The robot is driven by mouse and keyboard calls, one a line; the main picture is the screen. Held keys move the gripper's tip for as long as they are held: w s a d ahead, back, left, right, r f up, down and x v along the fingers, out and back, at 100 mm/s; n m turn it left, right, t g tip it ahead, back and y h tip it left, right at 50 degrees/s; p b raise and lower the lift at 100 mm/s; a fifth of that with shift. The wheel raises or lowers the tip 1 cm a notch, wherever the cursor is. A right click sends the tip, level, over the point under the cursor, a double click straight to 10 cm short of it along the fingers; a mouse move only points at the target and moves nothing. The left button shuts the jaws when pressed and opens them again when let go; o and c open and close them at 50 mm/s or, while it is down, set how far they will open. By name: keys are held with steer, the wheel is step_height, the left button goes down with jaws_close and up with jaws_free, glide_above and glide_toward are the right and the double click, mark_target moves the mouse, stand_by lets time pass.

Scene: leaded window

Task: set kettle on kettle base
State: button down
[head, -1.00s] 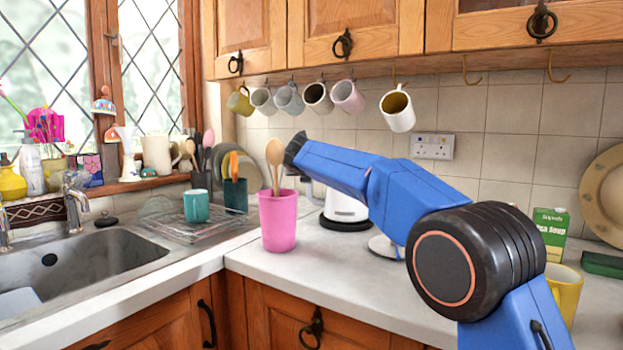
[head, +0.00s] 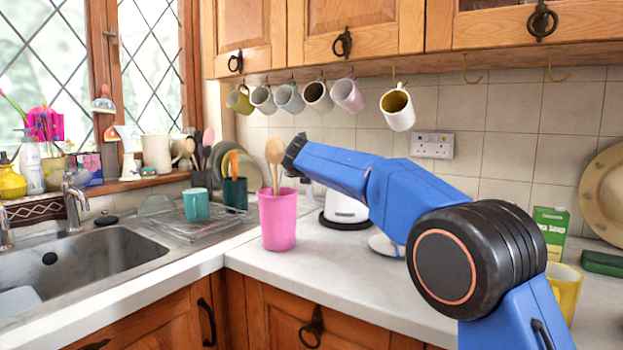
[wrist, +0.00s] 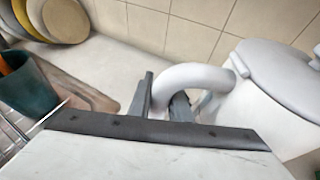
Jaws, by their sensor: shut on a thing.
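The white kettle (head: 345,207) stands at the back of the counter in the head view, partly hidden behind my arm. A dark round rim shows under it; I cannot tell whether this is its own bottom or a separate base. The kettle fills the right of the wrist view (wrist: 265,100). My gripper (wrist: 163,103) is shut on the kettle's curved white handle (wrist: 195,76). A flat white disc (head: 381,246), perhaps the kettle base, lies right of and nearer than the kettle, partly hidden by my arm.
A pink pot (head: 277,220) with wooden spoons stands in front of the kettle, on the left. A dish rack with a teal mug (head: 196,205) is beside the sink. Mugs hang above. A yellow mug (head: 564,290) and soup carton (head: 551,232) stand right. The front counter is clear.

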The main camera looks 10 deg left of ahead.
stand_by(0.3)
steer(key=c, duration=1.9)
jaws_free()
steer(key=v, duration=1.1)
steer(key=shift+f, duration=0.2)
steer(key=shift+s+d, duration=0.1)
steer(key=shift+d, duration=0.05)
